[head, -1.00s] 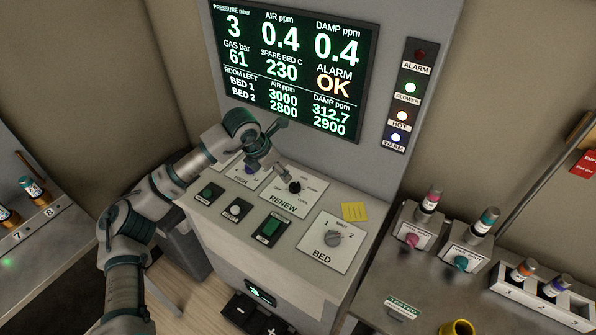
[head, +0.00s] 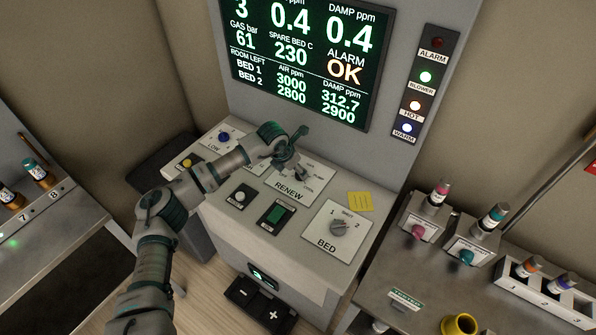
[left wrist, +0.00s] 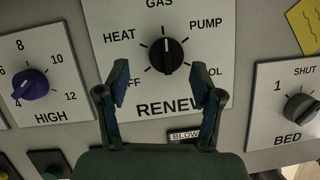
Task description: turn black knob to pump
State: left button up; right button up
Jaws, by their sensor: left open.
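The black knob (left wrist: 166,56) sits on the white RENEW plate (left wrist: 222,108). In the left wrist view its white pointer line points up at GAS. PUMP is printed to its upper right, HEAT to its upper left. My left gripper (left wrist: 160,70) is open, with one finger to the left of the knob and one to the right. The fingers look apart from it, slightly below it in the picture. In the head view my left gripper (head: 292,155) is over the RENEW plate (head: 290,190) and partly hides the knob. My right gripper is not in view.
A purple knob (left wrist: 30,84) marked HIGH is at the left, and a grey BED knob (left wrist: 301,108) at the right. A green switch (head: 275,214) and a white button (head: 239,197) lie in front. A yellow note (head: 360,201) is on the panel. The display (head: 300,60) stands behind.

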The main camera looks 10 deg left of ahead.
pick_arm(q)
jog(key=shift+x, duration=0.95)
jog(key=shift+d+f, duration=0.15)
jog(key=shift+f, duration=0.05)
jog(key=shift+d, duration=0.6)
jog(key=c, duration=0.7)
jog(key=shift+a, duration=0.2)
jog(key=c, duration=0.4)
jog(key=shift+a+f, duration=0.1)
jog(key=shift+a, duration=0.15)
jog(key=shift+c, duration=0.2)
jog(key=shift+d, duration=0.15)
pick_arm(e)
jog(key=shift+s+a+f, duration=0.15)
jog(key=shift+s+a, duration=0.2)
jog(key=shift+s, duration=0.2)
